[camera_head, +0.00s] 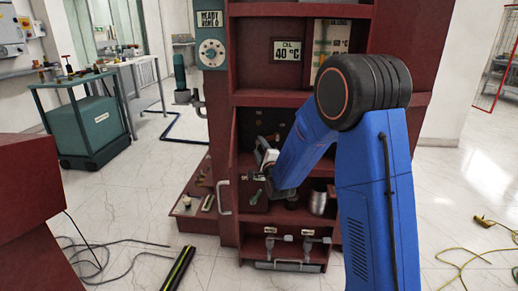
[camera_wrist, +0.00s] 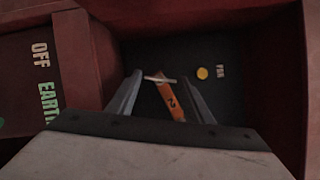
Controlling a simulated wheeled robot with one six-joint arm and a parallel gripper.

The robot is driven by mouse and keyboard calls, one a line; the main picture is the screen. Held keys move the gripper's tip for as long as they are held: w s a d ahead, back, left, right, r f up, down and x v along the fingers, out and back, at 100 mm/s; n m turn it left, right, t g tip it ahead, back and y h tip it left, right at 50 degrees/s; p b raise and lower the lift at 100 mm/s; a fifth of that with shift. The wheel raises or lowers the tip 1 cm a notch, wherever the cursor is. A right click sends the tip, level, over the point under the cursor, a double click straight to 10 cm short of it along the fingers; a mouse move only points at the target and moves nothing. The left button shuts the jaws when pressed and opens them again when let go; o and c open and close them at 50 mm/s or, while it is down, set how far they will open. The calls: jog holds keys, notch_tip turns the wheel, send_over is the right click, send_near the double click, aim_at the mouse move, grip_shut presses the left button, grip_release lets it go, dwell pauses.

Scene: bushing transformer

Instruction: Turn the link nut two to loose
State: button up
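In the wrist view, an orange link (camera_wrist: 170,98) with a dark mark that looks like a 2 lies in a dark recess. A thin pale metal bar (camera_wrist: 159,79), which may be the wing of link nut two, crosses the link's far end. My gripper (camera_wrist: 161,79) has its two fingers apart, one on each side of the link and the bar. I cannot tell whether either finger touches the bar. In the head view, my gripper (camera_head: 268,163) reaches into the red cabinet, and the nut cannot be made out there.
A yellow round knob (camera_wrist: 202,73) with a small white label sits right of the link. A red panel (camera_wrist: 68,65) marked OFF and EARTH borders the recess on the left. A metal coil (camera_head: 318,202) stands on the cabinet shelf. Cables (camera_head: 95,258) lie on the floor.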

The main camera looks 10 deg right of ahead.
jog(key=c, duration=0.6)
jog(key=shift+o, duration=0.2)
jog(key=shift+r+n+g, duration=0.1)
jog(key=shift+n+g, duration=0.5)
jog(key=shift+n, duration=1)
jog(key=o, duration=1.1)
jog(key=shift+c, duration=0.2)
